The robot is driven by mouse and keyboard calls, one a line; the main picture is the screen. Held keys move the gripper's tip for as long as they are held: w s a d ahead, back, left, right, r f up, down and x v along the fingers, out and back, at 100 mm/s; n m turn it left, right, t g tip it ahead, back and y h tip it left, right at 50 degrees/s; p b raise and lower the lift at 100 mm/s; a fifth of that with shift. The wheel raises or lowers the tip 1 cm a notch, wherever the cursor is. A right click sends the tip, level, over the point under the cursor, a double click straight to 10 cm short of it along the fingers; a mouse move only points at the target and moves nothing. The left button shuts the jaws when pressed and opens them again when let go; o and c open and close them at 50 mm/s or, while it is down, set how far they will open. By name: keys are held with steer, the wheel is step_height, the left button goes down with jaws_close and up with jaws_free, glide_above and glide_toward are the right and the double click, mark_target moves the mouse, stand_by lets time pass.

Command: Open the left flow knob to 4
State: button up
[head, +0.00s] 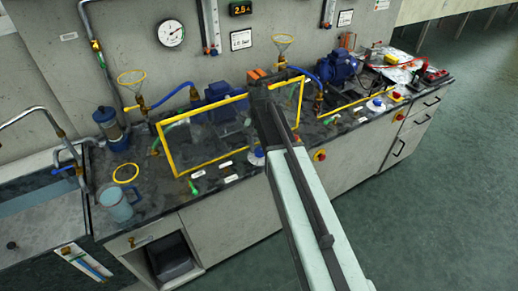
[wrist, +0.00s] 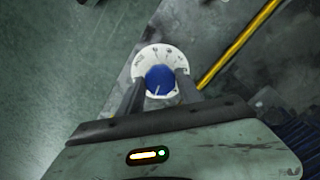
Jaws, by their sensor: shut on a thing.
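In the wrist view, a blue knob (wrist: 160,79) sits on a round white dial (wrist: 147,54) with small dark marks, too small to read. A pale line shows on the lower part of the knob. My gripper (wrist: 160,84) is shut on the blue knob, one finger on each side. In the head view, the left blue knob (head: 259,151) and its white dial (head: 256,161) show at the counter's front, beside my arm. My fingers are hidden there behind the arm. A second blue knob (head: 377,102) on a white dial stands farther right.
Yellow frames (head: 171,150) stand on the dark counter (head: 150,190) close to the knob. A yellow bar (wrist: 238,45) runs beside the dial in the wrist view. A red knob (head: 319,155) is on the counter front. A display (head: 241,9) reads about 2.5. Open floor (head: 440,190) lies right.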

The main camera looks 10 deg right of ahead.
mark_target(260, 151)
steer(key=n, duration=1.2)
stand_by(0.5)
steer(key=o, duration=1.4)
step_height(260, 151, up, 8)
steer(key=p, duration=0.8)
steer(key=shift+f, duration=0.1)
